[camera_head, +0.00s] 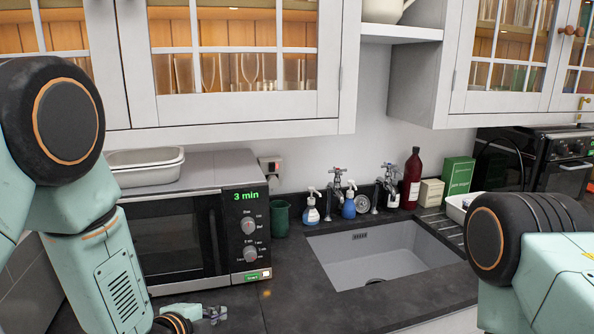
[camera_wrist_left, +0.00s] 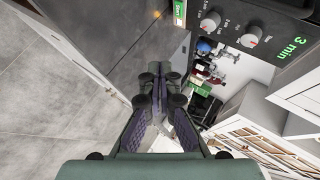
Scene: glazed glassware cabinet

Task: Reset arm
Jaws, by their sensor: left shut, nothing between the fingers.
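My left gripper (camera_head: 215,314) shows small at the bottom of the head view, low in front of the microwave, at the counter's front. In the left wrist view the left gripper (camera_wrist_left: 160,70) has its two fingers together at the tips, with nothing between them. My left arm comes in from the left of the head view. My right arm shows only as a large joint and link at the lower right. The right gripper is out of view.
A microwave (camera_head: 165,240) with a white dish (camera_head: 145,168) on top stands at left. The sink (camera_head: 385,255) lies right of it, with soap bottles (camera_head: 311,208) and a red bottle (camera_head: 412,175) behind. Glazed cabinets (camera_head: 240,98) hang above. Dark counter (camera_head: 310,305) before the sink is bare.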

